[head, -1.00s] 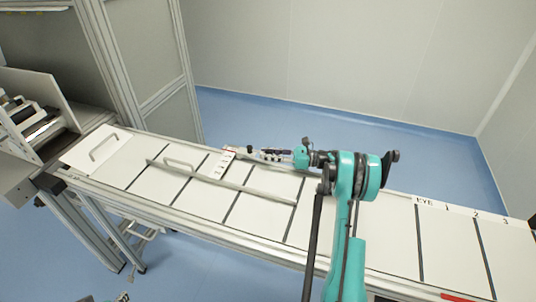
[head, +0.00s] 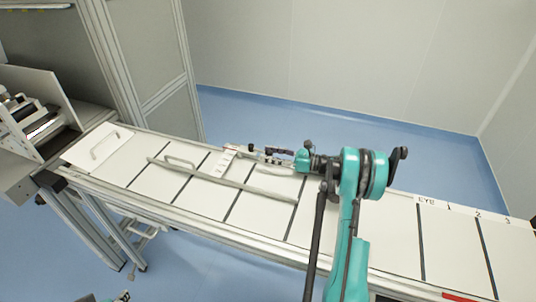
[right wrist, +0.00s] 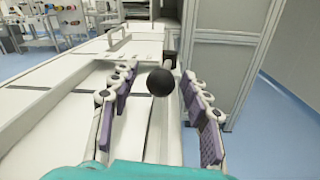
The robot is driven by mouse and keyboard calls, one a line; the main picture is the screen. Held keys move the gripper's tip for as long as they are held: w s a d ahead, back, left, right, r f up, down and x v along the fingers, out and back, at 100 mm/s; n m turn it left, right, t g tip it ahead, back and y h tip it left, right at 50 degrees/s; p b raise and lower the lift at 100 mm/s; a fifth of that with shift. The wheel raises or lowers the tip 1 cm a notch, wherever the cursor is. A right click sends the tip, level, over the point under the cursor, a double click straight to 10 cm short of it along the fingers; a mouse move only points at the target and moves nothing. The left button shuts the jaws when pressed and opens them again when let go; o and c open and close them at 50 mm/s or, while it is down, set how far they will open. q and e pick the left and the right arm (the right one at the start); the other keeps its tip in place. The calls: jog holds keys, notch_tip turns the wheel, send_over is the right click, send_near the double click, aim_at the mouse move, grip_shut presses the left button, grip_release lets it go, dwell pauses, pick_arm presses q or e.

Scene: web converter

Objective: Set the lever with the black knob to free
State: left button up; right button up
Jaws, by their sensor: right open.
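The lever's black round knob (right wrist: 161,82) shows in the right wrist view, between the two purple-padded fingers of my right gripper (right wrist: 157,75). The fingers stand apart on either side of it, with a visible gap, so the gripper is open and empty. In the head view, my right gripper (head: 279,157) points left along the far edge of the long white table. A white label strip (head: 223,161) with small marks lies just left of the fingers; its writing is too small to read. Most of the lever's shaft is hidden. A small part at the bottom left edge may be my left gripper (head: 122,297).
The white-panelled table (head: 262,214) has a long grey bar (head: 225,182) and grey handles on it. A grey-framed cabinet (head: 150,65) stands behind its left part. Labels "EYE", 1, 2, 3 sit at the right. Blue floor is clear behind the table.

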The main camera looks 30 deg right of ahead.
jog(key=v, duration=1.1)
jog(key=shift+s+d, duration=0.1)
